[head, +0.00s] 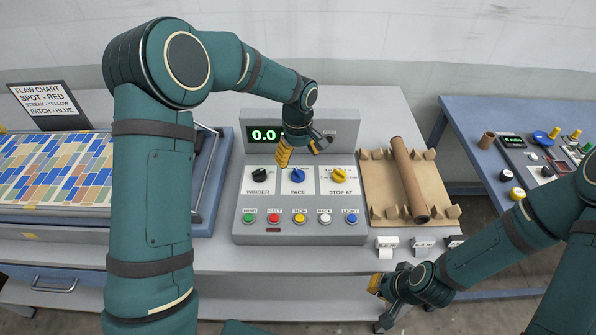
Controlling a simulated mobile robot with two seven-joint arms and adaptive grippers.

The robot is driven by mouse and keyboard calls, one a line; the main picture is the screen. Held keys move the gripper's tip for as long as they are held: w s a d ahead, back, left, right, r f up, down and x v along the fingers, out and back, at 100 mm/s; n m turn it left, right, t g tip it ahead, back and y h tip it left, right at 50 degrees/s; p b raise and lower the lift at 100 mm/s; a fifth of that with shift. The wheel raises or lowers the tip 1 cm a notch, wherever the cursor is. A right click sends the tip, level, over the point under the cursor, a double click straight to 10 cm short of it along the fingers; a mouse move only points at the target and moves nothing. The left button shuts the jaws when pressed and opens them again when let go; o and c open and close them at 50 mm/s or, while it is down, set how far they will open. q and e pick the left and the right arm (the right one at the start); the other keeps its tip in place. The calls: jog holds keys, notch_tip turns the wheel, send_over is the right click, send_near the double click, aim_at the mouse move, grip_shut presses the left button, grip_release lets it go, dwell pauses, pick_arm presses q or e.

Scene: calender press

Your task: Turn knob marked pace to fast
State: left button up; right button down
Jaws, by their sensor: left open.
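The grey control panel (243,215) stands on the table in the middle of the head view. The blue knob marked PACE (297,176) is in the middle of its row of three knobs. The small setting words around it are too small or covered to read, so I cannot tell its setting. My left gripper (299,158) is open, just above and behind the blue knob, its yellow-padded fingers spread. No contact with the knob shows. My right gripper (377,304) is low at the table's front edge, with its fingers apart and nothing between them.
A black WINDER knob (260,175) and a yellow STOP AT knob (339,175) flank the blue one. Several coloured buttons line the panel's lower front. A green display (263,135) is partly hidden by my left gripper. A brown roll (408,180) lies on a cardboard holder to the right.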

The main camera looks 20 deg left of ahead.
aim_at(298, 171)
pick_arm(q)
notch_tip(298, 171, down, 7)
jog(key=shift+r, duration=0.15)
jog(key=c, duration=1.3)
